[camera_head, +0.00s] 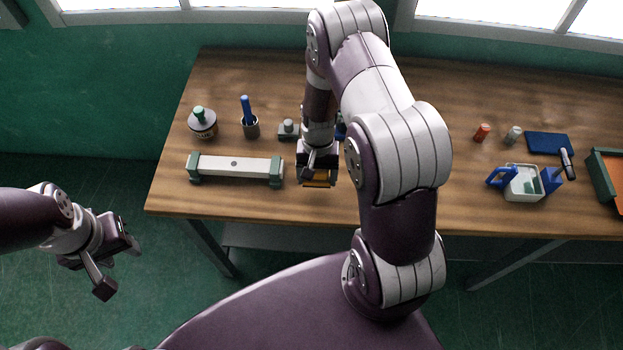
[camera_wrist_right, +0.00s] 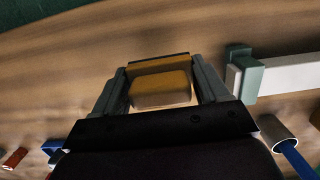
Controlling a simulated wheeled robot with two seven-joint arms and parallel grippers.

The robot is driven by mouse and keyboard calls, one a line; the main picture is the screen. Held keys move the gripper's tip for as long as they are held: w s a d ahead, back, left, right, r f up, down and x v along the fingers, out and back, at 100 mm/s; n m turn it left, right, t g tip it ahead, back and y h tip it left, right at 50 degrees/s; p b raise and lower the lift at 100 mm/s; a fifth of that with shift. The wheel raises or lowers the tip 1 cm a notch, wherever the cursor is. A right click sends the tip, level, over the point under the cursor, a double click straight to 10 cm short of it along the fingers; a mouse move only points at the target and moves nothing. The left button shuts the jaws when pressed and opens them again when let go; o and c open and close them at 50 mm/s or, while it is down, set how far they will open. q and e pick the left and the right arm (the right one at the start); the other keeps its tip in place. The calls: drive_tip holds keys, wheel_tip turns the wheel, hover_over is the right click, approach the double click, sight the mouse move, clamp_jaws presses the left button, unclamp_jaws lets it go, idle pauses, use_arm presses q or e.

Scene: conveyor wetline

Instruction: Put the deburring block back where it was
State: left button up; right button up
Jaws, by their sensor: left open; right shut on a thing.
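The deburring block is a yellow-orange block (camera_wrist_right: 160,90), seen between the two fingers of my right gripper (camera_wrist_right: 162,82) in the wrist view. In the head view the right gripper (camera_head: 317,173) points down over the table's front half, with the block's orange edge (camera_head: 318,183) showing below it. The gripper is shut on the block. I cannot tell whether the block touches the table. My left gripper (camera_head: 118,266) is open and empty, left of the table and away from it.
A pale bar with green ends (camera_head: 235,164) lies left of my right gripper. Behind it stand a green-topped jar (camera_head: 202,124) and a grey cup (camera_head: 250,129) with a blue handle. A white caddy (camera_head: 522,186) and blue mat (camera_head: 548,143) are at right.

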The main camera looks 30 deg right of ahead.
sight(313, 183)
drive_tip(key=f, duration=0.3)
drive_tip(key=w+f+p, duration=0.1)
drive_tip(key=shift+a+f, duration=0.2)
drive_tip(key=shift+a, duration=0.05)
drive_tip(key=shift+w+f, duration=0.15)
drive_tip(key=shift+f, duration=0.15)
